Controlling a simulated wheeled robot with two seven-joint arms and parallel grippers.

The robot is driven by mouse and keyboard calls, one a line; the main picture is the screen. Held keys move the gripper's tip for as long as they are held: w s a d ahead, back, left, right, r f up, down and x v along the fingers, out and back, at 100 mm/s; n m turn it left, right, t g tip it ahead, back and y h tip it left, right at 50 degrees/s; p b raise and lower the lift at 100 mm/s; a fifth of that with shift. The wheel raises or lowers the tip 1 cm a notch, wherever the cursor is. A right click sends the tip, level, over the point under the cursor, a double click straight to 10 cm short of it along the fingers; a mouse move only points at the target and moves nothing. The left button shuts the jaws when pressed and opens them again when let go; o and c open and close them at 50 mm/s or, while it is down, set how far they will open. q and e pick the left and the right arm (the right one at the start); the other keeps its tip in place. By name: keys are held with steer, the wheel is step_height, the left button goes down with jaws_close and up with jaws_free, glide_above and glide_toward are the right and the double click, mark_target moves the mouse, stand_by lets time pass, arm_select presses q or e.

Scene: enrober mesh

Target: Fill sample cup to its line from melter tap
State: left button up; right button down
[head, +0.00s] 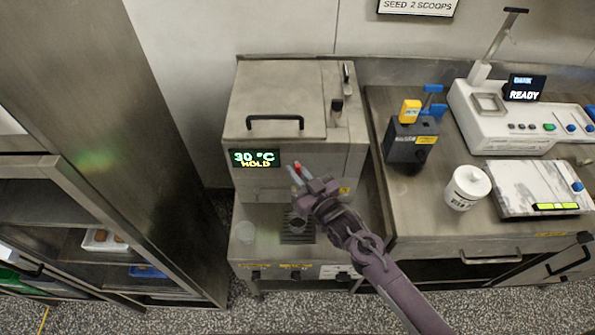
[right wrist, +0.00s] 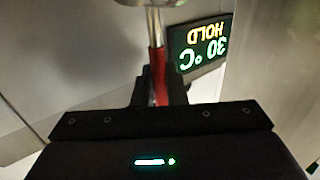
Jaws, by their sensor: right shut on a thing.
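The melter (head: 275,100) is a steel box with a lid handle, and its display (head: 256,158) reads 30 °C HOLD. My right gripper (head: 303,183) is at its front, shut on the red tap handle (right wrist: 158,75), which has a metal part at its end. The handle's red tip also shows in the head view (head: 297,168). Below the gripper, a small dark round thing (head: 297,221) is over the drip grate (head: 291,239); whether it is the spout or a cup is unclear. My left gripper is out of view.
On the right bench are a white lidded tub (head: 467,188), a dark box with yellow and blue parts (head: 410,138), a white READY instrument (head: 505,120) and a marble-patterned slab (head: 538,188). An open steel rack (head: 95,225) stands left.

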steer(key=d+m+t+b, duration=0.1)
steer(key=b, duration=0.1)
steer(key=d+m+t+b, duration=0.1)
steer(key=m+b, duration=0.1)
steer(key=d+m+b, duration=0.1)
steer(key=b, duration=0.1)
steer(key=shift+d+f+m+t+y, duration=0.1)
steer(key=shift+f+m+t+y, duration=0.25)
steer(key=shift+m+t+y, duration=0.05)
steer(key=c, duration=1.5)
jaws_free()
steer(key=shift+c, duration=0.2)
steer(key=b+v, duration=0.2)
steer(key=v, duration=0.6)
